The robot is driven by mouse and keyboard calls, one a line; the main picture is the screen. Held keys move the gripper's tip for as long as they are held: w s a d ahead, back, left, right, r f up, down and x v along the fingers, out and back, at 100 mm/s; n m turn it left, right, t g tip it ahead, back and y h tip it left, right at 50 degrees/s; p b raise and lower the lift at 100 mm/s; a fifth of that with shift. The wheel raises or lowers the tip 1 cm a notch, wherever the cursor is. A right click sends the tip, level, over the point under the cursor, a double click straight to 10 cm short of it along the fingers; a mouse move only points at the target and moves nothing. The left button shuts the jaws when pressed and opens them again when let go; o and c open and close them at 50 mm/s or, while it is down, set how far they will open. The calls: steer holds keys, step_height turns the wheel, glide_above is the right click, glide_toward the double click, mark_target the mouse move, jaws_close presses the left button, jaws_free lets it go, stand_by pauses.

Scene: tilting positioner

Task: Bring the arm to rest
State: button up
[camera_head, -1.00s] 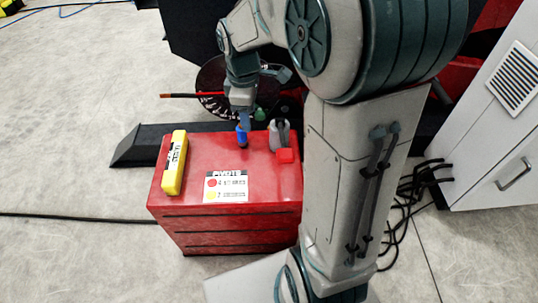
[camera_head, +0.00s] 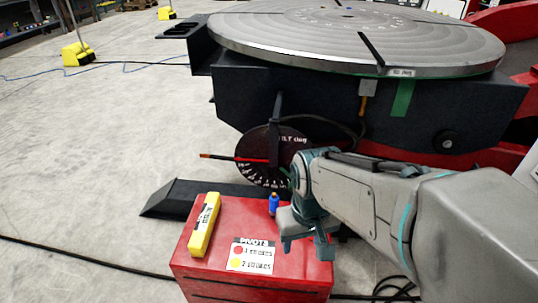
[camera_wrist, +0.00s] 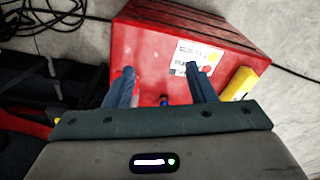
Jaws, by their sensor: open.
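My gripper (camera_head: 306,248) hangs at the right part of the red cabinet's top, its two fingers apart and nothing between them. In the wrist view the open fingers (camera_wrist: 160,75) reach over the red cabinet top. My arm comes in from the right in the head view, bent down at the wrist. The small blue item (camera_head: 274,204) stands upright on the cabinet, left of my gripper and apart from it. It also shows low between the fingers in the wrist view (camera_wrist: 165,99). My wrist hides the cabinet's right rear part.
The red cabinet (camera_head: 208,270) carries a yellow level (camera_head: 204,225) and a printed label card (camera_head: 251,256). Behind it stand a black dial with a red pointer (camera_head: 262,158) and a large round table (camera_head: 330,45) on a dark body. Cables lie on the floor; open floor is at left.

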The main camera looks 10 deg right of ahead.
step_height(320, 180, up, 31)
steer(key=t+p, duration=0.1)
steer(key=p, duration=2.6)
steer(key=shift+d+t, duration=0.2)
steer(key=shift+t, duration=0.1)
steer(key=shift+f, duration=0.1)
